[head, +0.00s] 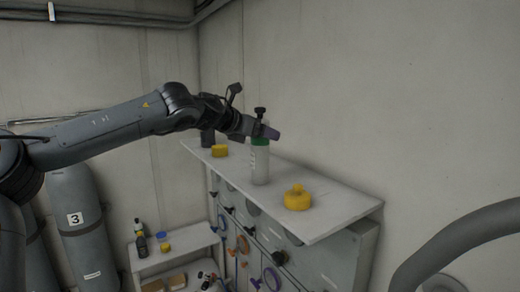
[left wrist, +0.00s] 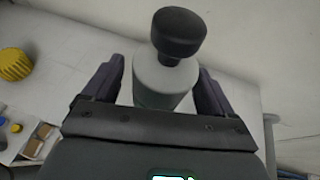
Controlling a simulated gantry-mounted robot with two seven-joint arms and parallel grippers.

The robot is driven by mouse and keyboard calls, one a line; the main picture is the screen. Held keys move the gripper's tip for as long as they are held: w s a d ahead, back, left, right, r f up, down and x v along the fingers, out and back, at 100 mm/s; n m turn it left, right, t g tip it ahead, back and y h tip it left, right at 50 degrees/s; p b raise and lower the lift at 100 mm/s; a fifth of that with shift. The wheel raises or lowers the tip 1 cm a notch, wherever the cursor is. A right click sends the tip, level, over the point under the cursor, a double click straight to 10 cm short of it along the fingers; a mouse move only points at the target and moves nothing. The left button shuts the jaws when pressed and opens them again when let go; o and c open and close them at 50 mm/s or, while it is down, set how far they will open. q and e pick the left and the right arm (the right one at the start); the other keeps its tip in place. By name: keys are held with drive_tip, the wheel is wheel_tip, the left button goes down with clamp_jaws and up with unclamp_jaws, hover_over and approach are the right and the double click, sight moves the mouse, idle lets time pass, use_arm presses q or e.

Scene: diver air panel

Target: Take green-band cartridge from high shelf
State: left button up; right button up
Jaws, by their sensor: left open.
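The green-band cartridge (head: 260,166) stands upright on the high shelf (head: 338,203). It is a pale cylinder with a green band near its top and a black knob above. My left gripper (head: 262,131) is at the band's height, reaching in from the left. In the left wrist view the cartridge (left wrist: 160,80) is between the two open fingers, with a small gap visible at each side. The green band cannot be made out there. My right gripper is not in view.
A yellow knobbed piece (head: 298,198) sits on the shelf to the right, and a yellow block (head: 219,151) and a dark item (head: 207,137) to the left. The wall is close behind. Valves line the panel (head: 240,225) below. A lower shelf (head: 180,240) holds small bottles.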

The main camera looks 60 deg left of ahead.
use_arm(q)
drive_tip(key=shift+c, duration=0.2)
clamp_jaws()
drive_tip(key=shift+r, duration=0.15)
